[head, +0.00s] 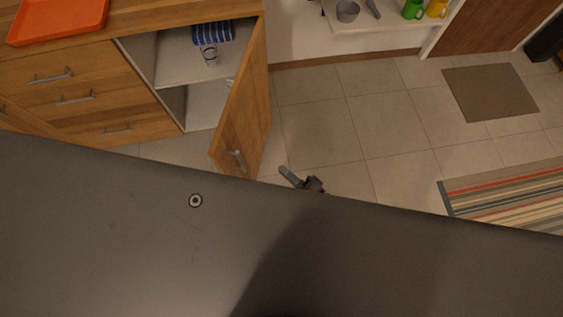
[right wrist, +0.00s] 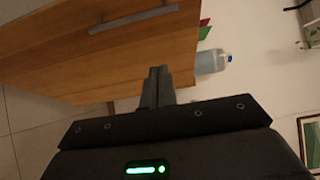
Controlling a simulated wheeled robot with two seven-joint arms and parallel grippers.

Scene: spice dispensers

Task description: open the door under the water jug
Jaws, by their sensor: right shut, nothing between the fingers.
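A wooden cabinet door (head: 250,100) stands swung out from the cabinet in the head view, and its shelves show inside. The door's metal handle (head: 236,158) is near its lower edge in the picture. My right gripper (head: 288,174) is shut and empty, just right of the door and apart from the handle. In the right wrist view, a wooden panel with a metal bar handle (right wrist: 132,19) lies beyond my shut fingers (right wrist: 157,75). A clear bluish jug (right wrist: 211,62) shows past the panel's edge. The jug is not seen in the head view. My left gripper is out of view.
Inside the cabinet are a blue patterned item (head: 212,32) and a glass (head: 210,56). Drawers (head: 75,97) are left of the opening, with an orange tray (head: 58,20) on top. Tiled floor (head: 330,115) right of the door is clear. A striped rug (head: 510,195) lies farther right.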

